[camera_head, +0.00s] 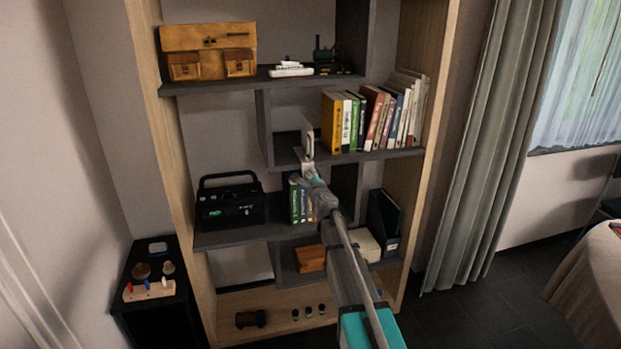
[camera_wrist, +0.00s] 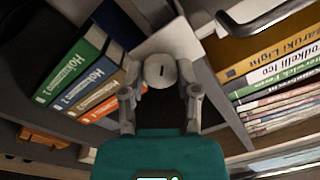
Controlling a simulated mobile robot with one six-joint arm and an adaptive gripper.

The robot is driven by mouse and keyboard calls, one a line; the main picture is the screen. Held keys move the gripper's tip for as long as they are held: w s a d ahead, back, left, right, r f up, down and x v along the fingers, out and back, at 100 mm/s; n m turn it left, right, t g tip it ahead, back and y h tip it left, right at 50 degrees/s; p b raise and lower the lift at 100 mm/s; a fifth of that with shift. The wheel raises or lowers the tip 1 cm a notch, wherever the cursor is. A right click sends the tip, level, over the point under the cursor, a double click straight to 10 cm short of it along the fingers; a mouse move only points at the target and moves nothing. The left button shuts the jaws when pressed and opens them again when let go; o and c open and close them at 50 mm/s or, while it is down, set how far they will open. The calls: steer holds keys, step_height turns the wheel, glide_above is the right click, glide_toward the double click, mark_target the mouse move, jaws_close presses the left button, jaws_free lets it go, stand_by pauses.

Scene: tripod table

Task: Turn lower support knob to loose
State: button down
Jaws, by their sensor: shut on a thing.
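A round, pale grey support knob (camera_wrist: 160,70) with a short dark slot on its face sits between my fingers in the wrist view. It is in front of a white bracket plate (camera_wrist: 178,38), which also shows at the shelf's front edge in the head view (camera_head: 299,154). My gripper (camera_wrist: 160,82) is shut on the knob, one finger at each side. In the head view my gripper (camera_head: 308,178) reaches up to the bracket and hides the knob. I cannot tell from the slot whether the knob is tight or loose.
The bookcase shelf (camera_head: 385,155) holds a row of books (camera_head: 375,118) right of the bracket. Green and blue books (camera_wrist: 85,75) stand close left of my gripper. A black toolbox (camera_head: 230,203) is farther left. A grey metal handle (camera_wrist: 255,22) is above right of the knob.

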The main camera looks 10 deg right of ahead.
steer(key=n, duration=0.6)
steer(key=shift+w+y, duration=0.1)
steer(key=shift+y, duration=0.2)
steer(key=n, duration=0.7)
steer(key=shift+r, duration=0.1)
steer(key=shift+c, duration=1.7)
jaws_free()
